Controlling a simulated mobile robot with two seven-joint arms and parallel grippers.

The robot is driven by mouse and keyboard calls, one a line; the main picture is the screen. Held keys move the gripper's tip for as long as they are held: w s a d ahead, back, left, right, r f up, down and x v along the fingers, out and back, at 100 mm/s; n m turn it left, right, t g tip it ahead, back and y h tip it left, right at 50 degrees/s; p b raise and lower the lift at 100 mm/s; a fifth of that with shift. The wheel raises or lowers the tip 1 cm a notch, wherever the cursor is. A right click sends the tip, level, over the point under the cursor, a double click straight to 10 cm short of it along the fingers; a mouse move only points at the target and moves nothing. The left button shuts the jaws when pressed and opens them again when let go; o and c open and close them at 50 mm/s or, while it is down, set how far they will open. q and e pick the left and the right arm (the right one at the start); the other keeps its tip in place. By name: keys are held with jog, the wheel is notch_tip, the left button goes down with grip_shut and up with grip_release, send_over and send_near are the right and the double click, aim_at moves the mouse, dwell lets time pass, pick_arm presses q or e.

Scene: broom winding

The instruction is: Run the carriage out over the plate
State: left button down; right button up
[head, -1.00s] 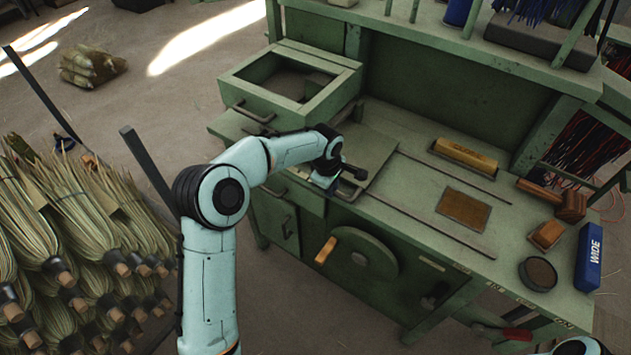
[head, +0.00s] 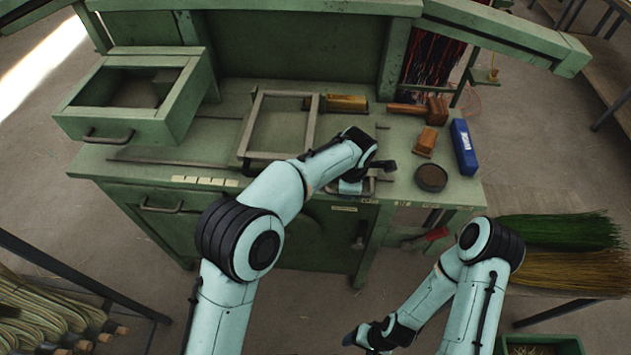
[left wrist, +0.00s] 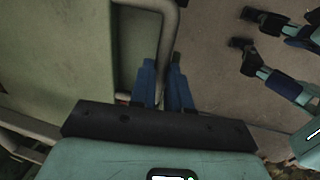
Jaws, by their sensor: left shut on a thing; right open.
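The carriage (head: 313,125), a grey metal frame, sits on the bench rails right of the open drawer box. My left gripper (head: 352,187) is at the bench's front edge. In the left wrist view it (left wrist: 163,78) is shut around a bent grey bar handle (left wrist: 167,45). My left wrist hides the bench top right of the frame, and the brown plate does not show. My right gripper (head: 360,338) hangs low in front of the bench, empty; its parted fingers show in the left wrist view (left wrist: 242,28).
Left of the frame, the rail (head: 165,162) lies bare.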

aim_at(365, 193)
pick_arm(q)
jog(key=d, duration=0.4)
jog(key=shift+s+d+p, duration=0.15)
jog(key=shift+s+p, duration=0.05)
jog(key=shift+p, duration=0.2)
jog(key=shift+d, duration=0.1)
pick_arm(e)
jog(key=shift+w+a+r, duration=0.1)
jog(key=shift+w+r, duration=0.45)
jog(key=shift+r, duration=0.2)
pick_arm(q)
jog(key=shift+s, duration=0.1)
jog(key=c, duration=1.1)
grip_release()
jog(key=shift+d, duration=0.15)
jog(key=shift+r, duration=0.1)
jog(key=shift+r, duration=0.35)
notch_tip(365, 193, up, 12)
jog(key=s, duration=0.2)
jog(key=shift+s+a+r+p, duration=0.15)
jog(key=shift+s+a+p, duration=0.05)
jog(key=shift+p, duration=0.15)
pick_arm(e)
jog(key=shift+w+r, duration=0.35)
jog(key=shift+r, duration=0.1)
